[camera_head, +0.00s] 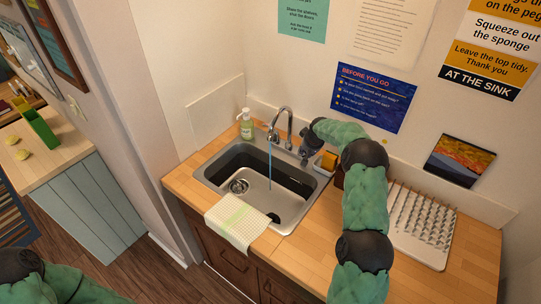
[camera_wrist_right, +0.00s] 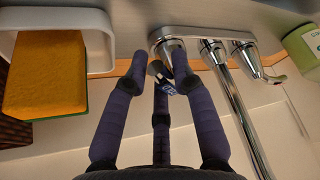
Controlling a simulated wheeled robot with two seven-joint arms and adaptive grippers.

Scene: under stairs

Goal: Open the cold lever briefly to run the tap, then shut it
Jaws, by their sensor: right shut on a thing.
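The chrome tap (camera_head: 289,120) stands at the back of the sink (camera_head: 240,158). A thin blue stream of water (camera_head: 270,172) falls from its spout into the basin, so the tap is running. My right gripper (camera_head: 306,148) is at the right side of the tap. In the right wrist view its dark fingers (camera_wrist_right: 160,62) are closed around the cold lever (camera_wrist_right: 166,88), which has a blue mark; the fingers hide part of it. The other lever (camera_wrist_right: 262,72) is free, beyond the spout (camera_wrist_right: 238,112). Only part of my left arm shows at lower left in the head view; its gripper is out of frame.
A sponge (camera_wrist_right: 55,80) in a white holder (camera_wrist_right: 98,42) is close beside my right gripper. A soap bottle (camera_head: 246,124) stands left of the tap. A checked cloth (camera_head: 238,220) hangs over the front edge. A pegged drying rack (camera_head: 420,232) lies right of my right arm.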

